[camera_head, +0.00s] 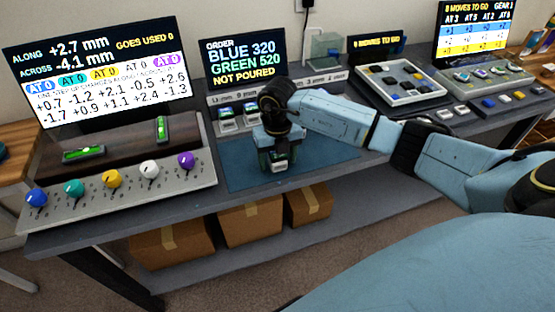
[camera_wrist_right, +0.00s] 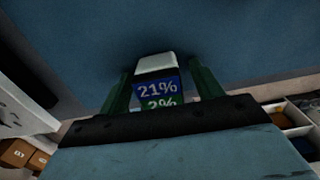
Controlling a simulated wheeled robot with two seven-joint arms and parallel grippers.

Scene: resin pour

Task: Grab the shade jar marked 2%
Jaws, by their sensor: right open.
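A jar (camera_wrist_right: 156,64) with a pale top shows between my fingers in the right wrist view. Its face carries a blue label reading 21% (camera_wrist_right: 157,90) above a green label reading 2% (camera_wrist_right: 160,103), whose lower edge is cut off by my gripper body. My right gripper (camera_wrist_right: 160,78) is open, with one dark green finger on each side of the jar. In the head view my right gripper (camera_head: 276,160) points down over the blue mat (camera_head: 240,178), and the jar there is mostly hidden by it. My left gripper is not in view.
An order screen (camera_head: 245,60) reads blue 320, green 520, not poured. A low rack (camera_head: 222,97) with small jars stands behind the mat. A knob panel (camera_head: 120,190) is at the left. A tray of blocks (camera_head: 400,82) is at the right. Cardboard boxes (camera_head: 250,222) sit below.

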